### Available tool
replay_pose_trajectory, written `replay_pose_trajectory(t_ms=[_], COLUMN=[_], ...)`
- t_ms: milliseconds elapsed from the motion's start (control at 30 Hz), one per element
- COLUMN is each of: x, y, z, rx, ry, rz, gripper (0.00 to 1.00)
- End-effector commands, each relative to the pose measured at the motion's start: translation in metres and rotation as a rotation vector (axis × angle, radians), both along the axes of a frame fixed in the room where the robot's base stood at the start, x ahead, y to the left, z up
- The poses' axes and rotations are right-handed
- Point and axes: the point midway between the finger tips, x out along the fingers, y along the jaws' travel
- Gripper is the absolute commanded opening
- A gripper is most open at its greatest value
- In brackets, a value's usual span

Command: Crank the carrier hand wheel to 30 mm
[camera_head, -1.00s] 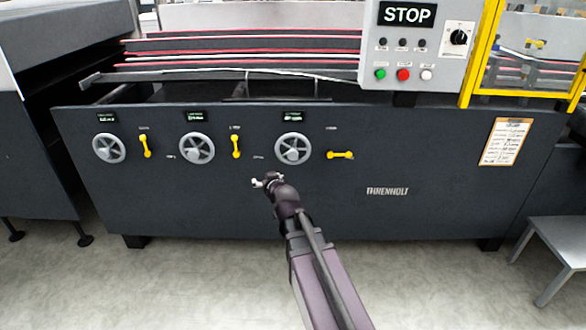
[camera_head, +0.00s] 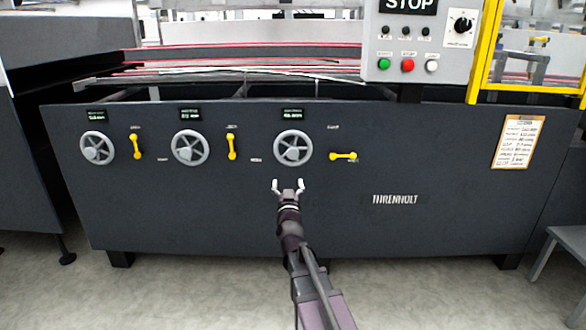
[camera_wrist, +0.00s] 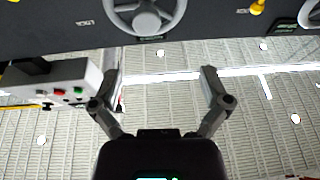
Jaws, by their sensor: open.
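Three grey spoked hand wheels sit in a row on the dark machine front: a left wheel (camera_head: 97,148), a middle wheel (camera_head: 190,147) and a right wheel (camera_head: 293,148). Each has a small display above it with green digits too blurred to read. I cannot read which wheel is the carrier one. My gripper (camera_head: 288,184) is open and empty, just below the right wheel in the head view and apart from it. In the wrist view, a wheel (camera_wrist: 147,14) is cut off at the top edge, beyond the open fingers (camera_wrist: 160,75).
Yellow levers stand beside the wheels: the left lever (camera_head: 138,146) and middle lever (camera_head: 232,146) are upright, the right lever (camera_head: 343,156) lies horizontal. A control box (camera_head: 417,45) and yellow guard frame (camera_head: 486,50) are at upper right. A grey step (camera_head: 565,240) stands at lower right.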

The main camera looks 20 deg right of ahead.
Motion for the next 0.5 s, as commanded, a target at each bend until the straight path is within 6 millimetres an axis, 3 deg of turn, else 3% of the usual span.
replay_pose_trajectory(t_ms=[33,100,500], x=[-0.0002,-0.0015,-0.0042], y=[-0.0036,-0.0073,-0.0126], z=[-0.0099,-0.0115,-0.0101], rx=[-0.002,-0.004,-0.008], ry=[-0.020,-0.042,-0.073], rz=[-0.015,-0.034,-0.059], gripper=[0.97,0.97,0.97])
